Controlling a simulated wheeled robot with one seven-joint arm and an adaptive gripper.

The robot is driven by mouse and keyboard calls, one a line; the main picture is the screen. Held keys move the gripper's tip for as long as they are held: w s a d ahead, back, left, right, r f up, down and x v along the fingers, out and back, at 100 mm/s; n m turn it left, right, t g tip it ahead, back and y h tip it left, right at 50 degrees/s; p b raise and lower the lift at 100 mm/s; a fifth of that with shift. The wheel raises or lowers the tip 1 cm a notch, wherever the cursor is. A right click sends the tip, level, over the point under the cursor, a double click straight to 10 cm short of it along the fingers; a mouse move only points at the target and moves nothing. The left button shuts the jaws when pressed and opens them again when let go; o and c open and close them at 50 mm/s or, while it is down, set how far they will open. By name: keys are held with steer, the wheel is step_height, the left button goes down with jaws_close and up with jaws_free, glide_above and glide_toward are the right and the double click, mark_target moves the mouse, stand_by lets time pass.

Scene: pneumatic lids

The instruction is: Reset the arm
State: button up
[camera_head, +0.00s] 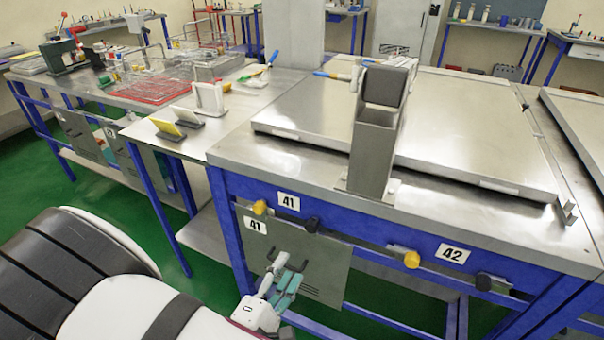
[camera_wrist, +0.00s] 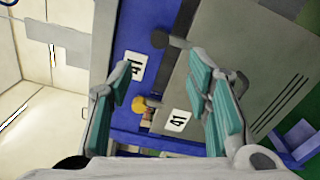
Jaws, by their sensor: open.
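My gripper (camera_head: 280,282) is at the bottom of the head view, in front of the grey panel (camera_head: 318,262) under the workbench. In the wrist view my gripper (camera_wrist: 165,108) has its two teal-padded fingers wide apart, with nothing between them. Beyond the fingers are the yellow knob (camera_wrist: 140,104), a "41" label (camera_wrist: 133,70) on the blue frame, and another "41" label (camera_wrist: 178,121) on the panel. The yellow knob also shows in the head view (camera_head: 260,207), above and left of the gripper. The gripper looks apart from the bench.
The steel workbench (camera_head: 250,165) carries flat metal lids (camera_head: 300,110) and an upright metal post (camera_head: 372,150). Black knobs (camera_head: 312,225) and a second yellow knob (camera_head: 411,259) stick out from its blue front. Green floor (camera_head: 150,215) is open at left.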

steer(key=s+d+r+m+g+h+p, duration=0.25)
steer(key=d+r+m+g+h, duration=0.25)
steer(key=d+r+m+g, duration=1.1)
steer(key=s+d+r+t+y+p, duration=0.1)
steer(key=s+d+r+y, duration=0.4)
steer(key=s+r, duration=0.2)
steer(key=s+d+r+m+t+y+p, duration=0.1)
steer(key=s+d+r+t+y+p, duration=0.1)
steer(key=s+d+r+y, duration=0.3)
steer(key=shift+s+d+r+y, duration=0.3)
steer(key=shift+s+r+y, duration=0.3)
steer(key=shift+s+r, duration=1.05)
steer(key=shift+w+r, duration=0.35)
